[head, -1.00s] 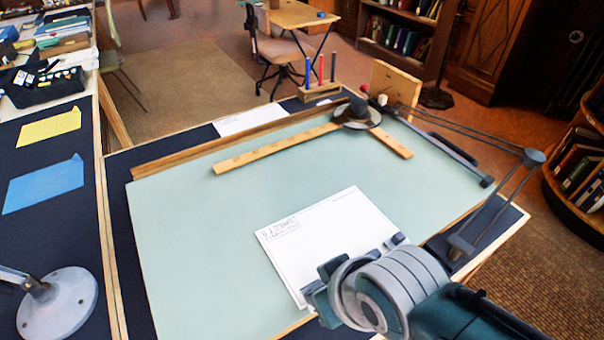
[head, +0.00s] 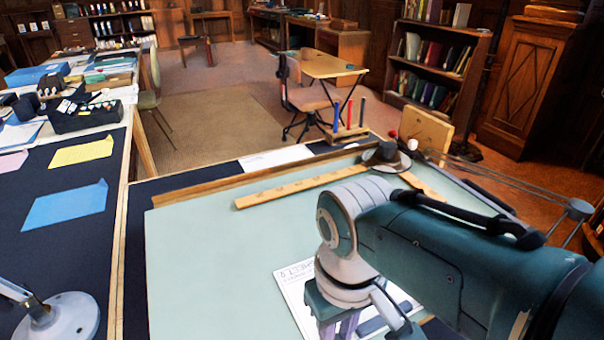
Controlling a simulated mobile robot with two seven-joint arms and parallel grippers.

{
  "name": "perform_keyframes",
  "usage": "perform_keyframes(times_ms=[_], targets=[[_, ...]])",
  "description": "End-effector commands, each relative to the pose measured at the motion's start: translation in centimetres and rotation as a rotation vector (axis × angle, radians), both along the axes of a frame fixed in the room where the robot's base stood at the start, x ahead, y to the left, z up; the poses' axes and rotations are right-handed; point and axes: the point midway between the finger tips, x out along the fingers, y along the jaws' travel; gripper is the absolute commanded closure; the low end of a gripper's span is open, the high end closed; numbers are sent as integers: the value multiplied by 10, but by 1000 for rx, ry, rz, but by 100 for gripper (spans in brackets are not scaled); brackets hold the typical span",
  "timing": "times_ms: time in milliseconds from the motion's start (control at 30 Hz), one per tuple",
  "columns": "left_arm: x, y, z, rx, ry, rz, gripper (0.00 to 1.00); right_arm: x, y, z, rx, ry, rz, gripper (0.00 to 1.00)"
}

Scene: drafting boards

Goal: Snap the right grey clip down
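A white sheet (head: 292,287) with writing at its corner lies on the pale green drafting board (head: 215,262). My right arm comes in from the right, and its gripper (head: 338,332) points down over the sheet at the bottom edge of the head view. Its fingertips are cut off by the frame, so I cannot tell whether it is open or shut. A dark grey bar (head: 384,319) shows beside the gripper, partly behind my arm; I cannot tell whether it is the right grey clip or its position. My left gripper is not in view.
A wooden T-square (head: 290,188) with a dark round object (head: 386,157) lies across the upper board. A pen block (head: 346,135) stands behind it. A jointed arm (head: 515,183) is at the right. A lamp base (head: 65,318) stands at lower left. The board's left part is clear.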

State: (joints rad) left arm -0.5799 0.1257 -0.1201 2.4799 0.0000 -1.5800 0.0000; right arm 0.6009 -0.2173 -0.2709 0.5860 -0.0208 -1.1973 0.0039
Motion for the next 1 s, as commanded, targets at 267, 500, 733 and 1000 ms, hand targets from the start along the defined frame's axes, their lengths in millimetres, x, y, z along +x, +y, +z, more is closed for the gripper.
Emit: perform_keyframes(times_ms=[267,500,733,1000], targets=[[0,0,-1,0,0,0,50,-1,-1,-2,-1,0,0,100],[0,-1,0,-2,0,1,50,0,-1,-1,-1,-1,0,51],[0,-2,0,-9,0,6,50,0,0,-1,-1,-1,0,48],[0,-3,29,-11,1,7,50,-1,0,33,0,-3,0,48]])
